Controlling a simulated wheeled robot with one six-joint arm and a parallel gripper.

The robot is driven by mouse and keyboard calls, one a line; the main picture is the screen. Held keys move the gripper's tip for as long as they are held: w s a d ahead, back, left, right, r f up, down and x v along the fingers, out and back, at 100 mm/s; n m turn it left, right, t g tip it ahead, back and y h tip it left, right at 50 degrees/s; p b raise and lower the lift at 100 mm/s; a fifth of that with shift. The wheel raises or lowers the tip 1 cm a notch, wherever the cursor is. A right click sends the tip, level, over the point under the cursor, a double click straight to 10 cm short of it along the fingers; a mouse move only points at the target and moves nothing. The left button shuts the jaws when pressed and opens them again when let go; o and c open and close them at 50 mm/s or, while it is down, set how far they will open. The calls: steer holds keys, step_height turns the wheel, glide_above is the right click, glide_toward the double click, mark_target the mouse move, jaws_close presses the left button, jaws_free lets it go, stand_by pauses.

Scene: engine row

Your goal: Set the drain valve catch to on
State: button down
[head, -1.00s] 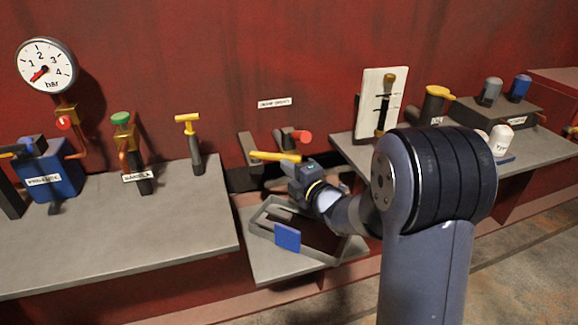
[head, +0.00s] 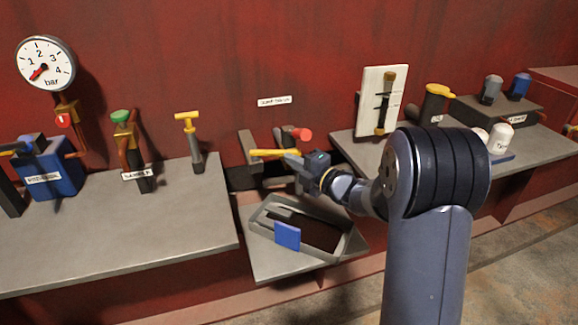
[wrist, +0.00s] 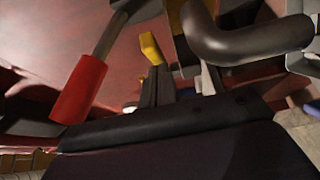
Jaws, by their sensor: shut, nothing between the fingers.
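Under a small wall label (head: 274,101), too blurred to read, is a valve assembly with grey brackets (head: 248,147). It has a lever with a red end (head: 301,134) and a yellow bar (head: 272,153) pointing left. I cannot tell which part is the catch. My gripper (head: 296,161) is shut and empty, right beside the yellow bar. My gripper hides part of the assembly.
A grey tray (head: 262,270) with a blue tag (head: 287,236) sits below. Left bench (head: 130,240) holds several valves; a yellow T-handle (head: 187,116) is nearest. Right bench (head: 560,152) has a white panel (head: 369,90). A dark curved pipe (wrist: 240,42) is close to my fingers.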

mark_target(295, 152)
steer(key=shift+w+d+f+n+g+y+b, duration=0.1)
steer(key=shift+w+d+n+g+y+b, duration=0.15)
steer(key=shift+w, duration=0.3)
steer(key=shift+w+d+n+g+y+b, duration=0.15)
steer(key=shift+w+b, duration=0.15)
steer(key=shift+w, duration=0.75)
steer(key=shift+b, duration=0.3)
steer(key=shift+w+r, duration=0.1)
steer(key=shift+r, duration=0.15)
steer(key=shift+f, duration=0.1)
